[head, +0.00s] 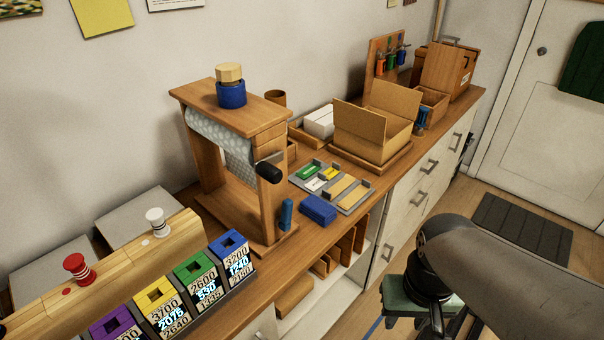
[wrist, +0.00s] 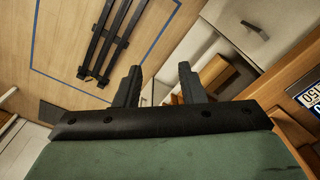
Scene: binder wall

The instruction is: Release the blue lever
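A blue lever (head: 286,215) stands roughly upright at the front right foot of a wooden stand (head: 210,160), which holds a roll of patterned sheet. The wrist view does not show this lever. A second small blue upright handle (head: 421,119) stands farther back beside the open cardboard box; I cannot tell what it belongs to. My gripper (wrist: 158,85) has two dark fingers set apart with nothing between them. In the head view my arm comes in at lower right, and the green gripper body hangs in front of the cabinet, below counter height and well apart from the lever.
A blue block (head: 318,209) lies just right of the lever. A black crank handle (head: 268,173) sticks out above it. Coloured bins with number labels (head: 232,258) stand at the front left. An open cardboard box (head: 371,133) stands behind. Floor in front of the drawers is mostly clear.

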